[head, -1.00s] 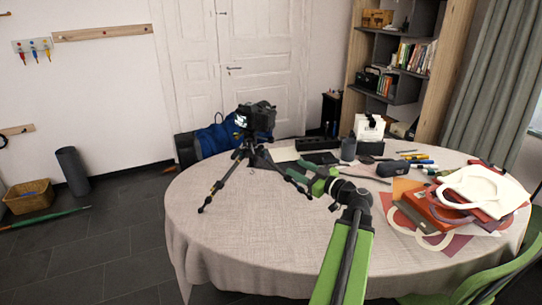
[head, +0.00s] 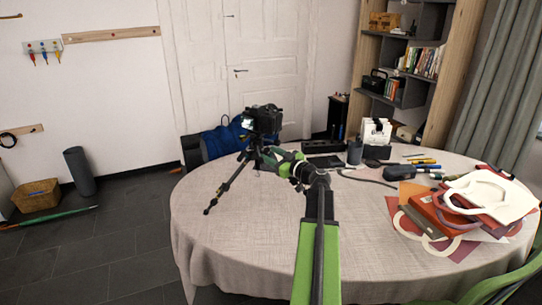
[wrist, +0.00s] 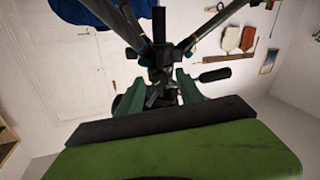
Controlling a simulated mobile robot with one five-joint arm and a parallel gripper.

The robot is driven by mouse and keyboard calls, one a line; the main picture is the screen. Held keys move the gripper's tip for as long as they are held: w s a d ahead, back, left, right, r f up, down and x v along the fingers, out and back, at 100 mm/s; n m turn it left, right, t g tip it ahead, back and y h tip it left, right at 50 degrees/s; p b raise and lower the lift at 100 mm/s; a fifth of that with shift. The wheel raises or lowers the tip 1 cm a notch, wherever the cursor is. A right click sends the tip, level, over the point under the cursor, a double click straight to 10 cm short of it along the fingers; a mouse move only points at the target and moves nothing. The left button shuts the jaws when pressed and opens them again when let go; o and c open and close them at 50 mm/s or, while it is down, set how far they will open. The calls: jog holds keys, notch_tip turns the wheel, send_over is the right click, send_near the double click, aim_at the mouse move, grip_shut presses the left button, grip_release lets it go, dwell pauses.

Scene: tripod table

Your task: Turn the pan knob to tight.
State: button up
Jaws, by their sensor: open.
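The black camera (head: 264,119) sits on a dark tripod (head: 231,182) whose legs stand on the round table. My gripper (head: 270,156) is at the tripod's right side, just below the camera. In the wrist view the tripod (wrist: 163,52) appears upside down, its legs spreading upward. The green fingers of my gripper (wrist: 158,92) are apart, with dark parts of the tripod head between or just beyond them. A dark handle (wrist: 215,75) sticks out to the right there. I cannot clearly tell the pan knob from the other dark parts, nor whether the fingers touch it.
The round table (head: 255,235) has a pale cloth and is clear at the front left. Bags and papers (head: 480,205) lie at the right. Pens, a cup (head: 355,152) and a dark pouch (head: 398,173) lie behind. A green chair (head: 500,285) stands at the front right.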

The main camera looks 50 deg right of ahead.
grip_shut()
dwell(0.3)
jog(key=shift+m, duration=0.8)
grip_release()
